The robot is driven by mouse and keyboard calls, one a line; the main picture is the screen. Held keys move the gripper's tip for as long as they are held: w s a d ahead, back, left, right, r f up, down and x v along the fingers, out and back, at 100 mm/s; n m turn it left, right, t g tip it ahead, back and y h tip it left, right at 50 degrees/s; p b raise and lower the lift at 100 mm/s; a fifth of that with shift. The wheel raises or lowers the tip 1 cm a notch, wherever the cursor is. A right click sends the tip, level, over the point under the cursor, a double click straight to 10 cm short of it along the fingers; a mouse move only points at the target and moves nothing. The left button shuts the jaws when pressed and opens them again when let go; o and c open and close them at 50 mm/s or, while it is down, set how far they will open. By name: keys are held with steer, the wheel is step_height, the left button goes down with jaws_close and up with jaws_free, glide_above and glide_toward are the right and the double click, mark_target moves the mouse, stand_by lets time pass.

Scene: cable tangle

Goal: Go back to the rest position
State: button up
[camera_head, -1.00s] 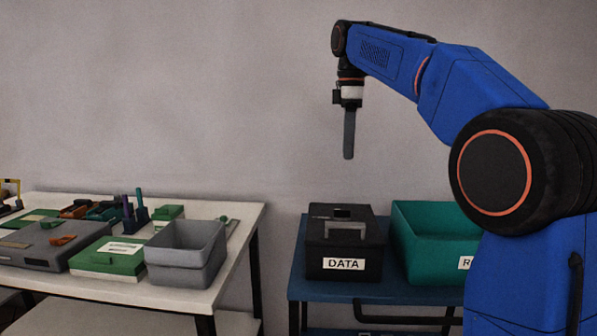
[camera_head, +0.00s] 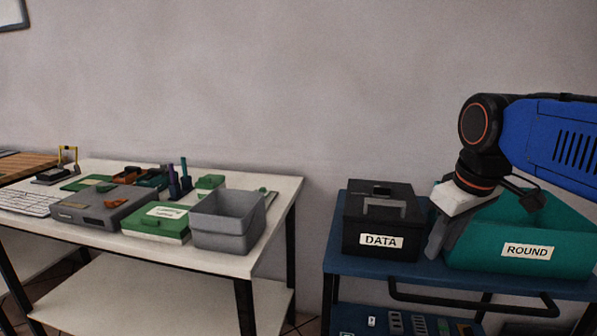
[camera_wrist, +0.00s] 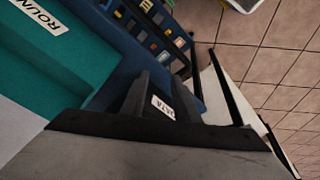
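My gripper (camera_head: 437,238) hangs low at the right of the head view, tilted, in front of the gap between the black DATA box and the teal ROUND bin. Its white body and grey fingers overlap the bin's left end. A grey surface of it fills the bottom of the wrist view. My blue arm comes in from the right edge.
The black DATA box (camera_head: 381,239) and teal ROUND bin (camera_head: 540,225) stand on a blue cart (camera_head: 345,264). Left is a white table (camera_head: 285,200) with a grey bin (camera_head: 222,241) and green box (camera_head: 150,224). A tiled floor (camera_wrist: 285,55) shows in the wrist view.

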steer(key=s+f+m, duration=0.2)
steer(key=s+f, duration=0.3)
steer(key=f, duration=0.2)
steer(key=s+d+f+m+t, duration=0.1)
steer(key=s+f+m, duration=0.1)
steer(key=s+f, duration=0.4)
step_height(320, 180, down, 2)
steer(key=shift+f+m, duration=0.25)
steer(key=shift+m, duration=0.15)
